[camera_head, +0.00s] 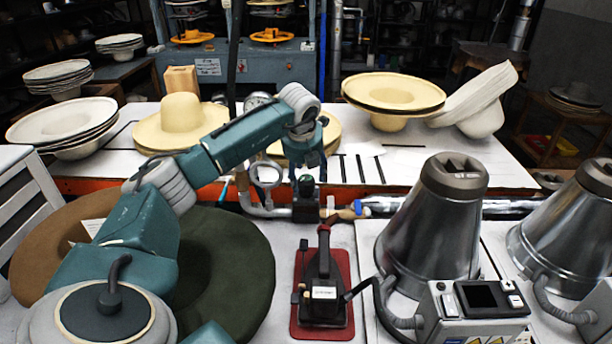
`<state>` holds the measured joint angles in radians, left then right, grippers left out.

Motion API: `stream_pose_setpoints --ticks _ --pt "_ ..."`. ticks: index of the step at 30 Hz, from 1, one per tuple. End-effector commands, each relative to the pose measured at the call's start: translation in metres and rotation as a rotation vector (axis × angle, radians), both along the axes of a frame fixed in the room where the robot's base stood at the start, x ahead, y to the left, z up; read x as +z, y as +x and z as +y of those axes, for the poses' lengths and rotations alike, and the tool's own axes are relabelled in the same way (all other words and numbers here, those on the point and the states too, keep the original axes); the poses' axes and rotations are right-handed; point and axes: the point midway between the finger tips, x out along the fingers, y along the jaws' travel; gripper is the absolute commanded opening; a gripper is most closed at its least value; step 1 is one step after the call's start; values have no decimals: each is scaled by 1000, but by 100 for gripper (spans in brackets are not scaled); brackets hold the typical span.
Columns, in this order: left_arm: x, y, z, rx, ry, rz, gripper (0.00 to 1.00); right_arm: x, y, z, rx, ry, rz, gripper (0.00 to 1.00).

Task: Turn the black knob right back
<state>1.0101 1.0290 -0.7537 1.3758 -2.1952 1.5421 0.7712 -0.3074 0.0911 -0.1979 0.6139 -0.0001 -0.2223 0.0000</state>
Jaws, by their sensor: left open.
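The black knob (306,186) sits upright on a dark valve block on the pipe along the front edge of the white table, near the middle of the head view. My left arm reaches in from the lower left. My left gripper (307,166) points down just above the knob and is open, partly overlapping it in the picture. The fingertips are small and dark here, and I cannot tell whether they touch the knob. My right gripper is not in view.
A black iron (323,291) stands on a red mat (345,328) below the knob. A metal cone (432,225) with a control box (472,306) stands at right. Straw hats (182,122) lie on the table (372,192) behind. A dark green hat brim (235,265) lies at left.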

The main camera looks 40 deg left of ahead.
Motion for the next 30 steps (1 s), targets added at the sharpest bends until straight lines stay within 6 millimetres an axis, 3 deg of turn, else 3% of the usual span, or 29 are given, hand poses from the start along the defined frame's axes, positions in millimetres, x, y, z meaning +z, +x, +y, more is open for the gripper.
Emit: stream_pose_setpoints --ticks 6,14,15,21,30 --pt "-17 6 4 0 -1 0 59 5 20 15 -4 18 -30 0" --pt "-19 6 4 -1 0 0 59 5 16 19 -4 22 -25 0" --pt "-19 6 4 -1 0 0 57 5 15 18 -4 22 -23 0" --pt "-18 7 4 -2 0 -2 17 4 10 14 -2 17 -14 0" --pt "-16 9 4 19 -1 -9 17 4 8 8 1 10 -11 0"
